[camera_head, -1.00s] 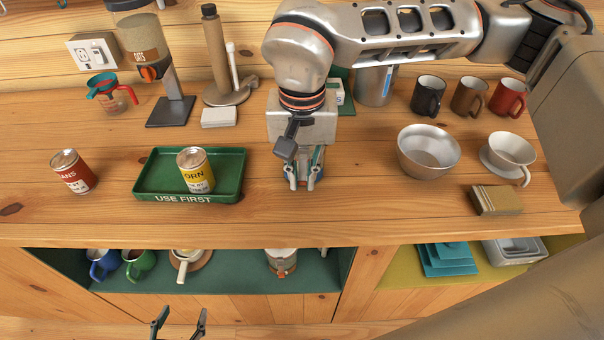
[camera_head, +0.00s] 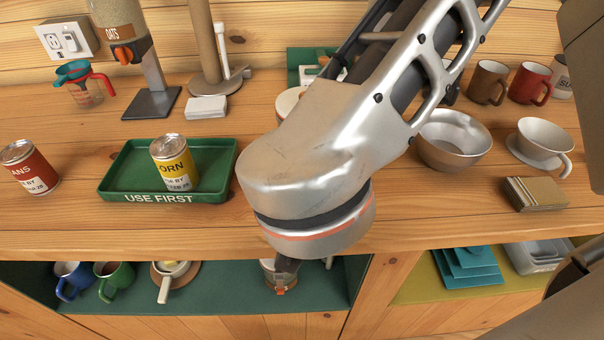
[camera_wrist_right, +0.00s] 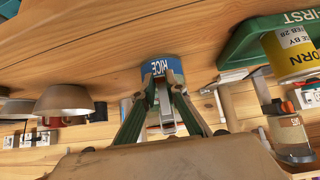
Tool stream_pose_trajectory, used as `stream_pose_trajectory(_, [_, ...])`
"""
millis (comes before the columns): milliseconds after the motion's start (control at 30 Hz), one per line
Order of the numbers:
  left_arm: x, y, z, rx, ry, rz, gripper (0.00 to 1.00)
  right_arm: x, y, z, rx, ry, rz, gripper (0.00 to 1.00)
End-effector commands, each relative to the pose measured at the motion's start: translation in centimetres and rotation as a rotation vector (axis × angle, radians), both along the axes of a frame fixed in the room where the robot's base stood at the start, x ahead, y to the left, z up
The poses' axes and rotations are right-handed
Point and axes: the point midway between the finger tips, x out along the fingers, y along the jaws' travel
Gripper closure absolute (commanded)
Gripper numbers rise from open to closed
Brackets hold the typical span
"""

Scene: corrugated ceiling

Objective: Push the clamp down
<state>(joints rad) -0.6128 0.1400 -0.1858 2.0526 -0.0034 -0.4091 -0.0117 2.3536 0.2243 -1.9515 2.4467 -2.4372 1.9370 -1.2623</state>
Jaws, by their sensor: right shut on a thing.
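A blue can marked RICE (camera_wrist_right: 162,68) stands on the counter, upside down in the right wrist view. My right gripper (camera_wrist_right: 162,82) is at its front, with both fingertips over the label area. In the head view my right forearm hides the can, the clamp and the fingertips. My left gripper is out of view.
A green USE FIRST tray (camera_head: 110,183) holds a corn can (camera_head: 174,164); a beans can (camera_head: 29,168) stands at far left. The counter's front edge is close.

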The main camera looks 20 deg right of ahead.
Motion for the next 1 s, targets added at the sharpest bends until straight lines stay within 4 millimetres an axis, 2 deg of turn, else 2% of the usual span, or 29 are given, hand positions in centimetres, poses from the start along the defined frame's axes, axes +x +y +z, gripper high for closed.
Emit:
stream_pose_trajectory(33, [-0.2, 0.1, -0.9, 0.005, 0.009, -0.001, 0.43, 0.2, 0.1, -0.6, -0.015, -0.028, 0.006, 1.0])
stream_pose_trajectory(167, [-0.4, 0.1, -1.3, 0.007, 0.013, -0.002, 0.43, 0.4, -0.1, -0.7, -0.038, -0.094, 0.004, 1.0])
stream_pose_trajectory(500, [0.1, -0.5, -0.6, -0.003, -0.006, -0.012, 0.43, 0.7, -0.2, -0.6, -0.063, -0.181, 0.001, 1.0])
stream_pose_trajectory(933, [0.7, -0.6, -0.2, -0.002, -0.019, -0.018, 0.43, 0.7, -0.2, -0.4, -0.065, -0.19, -0.001, 1.0])
stream_pose_trajectory(967, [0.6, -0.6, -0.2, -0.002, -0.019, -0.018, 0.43, 0.7, -0.2, -0.4, -0.065, -0.19, -0.001, 0.83])
stream_pose_trajectory(1000, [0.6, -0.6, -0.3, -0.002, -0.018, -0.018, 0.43, 0.7, -0.2, -0.4, -0.064, -0.189, -0.001, 0.72])
